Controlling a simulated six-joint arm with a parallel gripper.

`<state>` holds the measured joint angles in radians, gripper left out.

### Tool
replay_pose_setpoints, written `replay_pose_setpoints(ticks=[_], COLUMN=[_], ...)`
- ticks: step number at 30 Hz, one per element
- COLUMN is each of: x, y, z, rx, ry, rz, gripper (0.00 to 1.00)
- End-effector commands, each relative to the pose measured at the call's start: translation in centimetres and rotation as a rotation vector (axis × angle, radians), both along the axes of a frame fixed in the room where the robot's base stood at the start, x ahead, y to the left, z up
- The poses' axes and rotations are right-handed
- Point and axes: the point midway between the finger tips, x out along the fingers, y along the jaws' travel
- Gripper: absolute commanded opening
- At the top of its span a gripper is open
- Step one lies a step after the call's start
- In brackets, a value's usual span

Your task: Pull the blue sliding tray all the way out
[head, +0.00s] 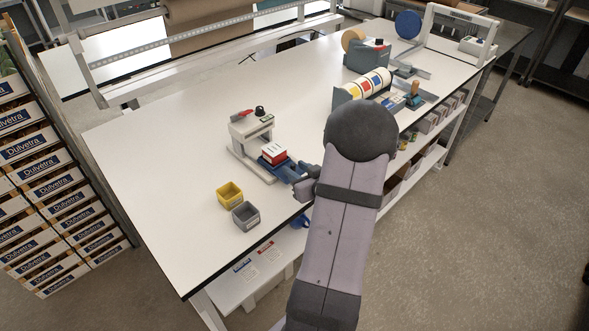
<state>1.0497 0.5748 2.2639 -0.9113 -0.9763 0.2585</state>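The blue sliding tray (285,172) shows at the base of a small white press-like stand (246,137) on the white table. It sticks out toward the lower right of the stand. A red and white box (273,153) sits on it. My gripper (298,184) is at the tray's near right end, close to or touching it. The fingers are small and dark here, and I cannot tell whether they are shut on the tray. Part of the tray's front end is hidden by my gripper.
A yellow bin (230,194) and a grey bin (246,215) stand left of my gripper near the front edge. A roll of coloured labels (363,86) and a tape dispenser (368,58) stand farther back to the right. The table's left part is clear.

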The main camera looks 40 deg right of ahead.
Motion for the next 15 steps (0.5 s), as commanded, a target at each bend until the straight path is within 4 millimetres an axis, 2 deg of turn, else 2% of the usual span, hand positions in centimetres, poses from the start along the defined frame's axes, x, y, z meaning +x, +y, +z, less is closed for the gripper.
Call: replay_pose_setpoints(ticks=[9, 15], x=[-3.8, -4.9], y=[0.8, 1.3], z=[1.5, 2.0], rx=[-0.002, 0.000], ry=[0.000, 0.001], rz=[-0.005, -0.002], gripper=[0.31, 0.31])
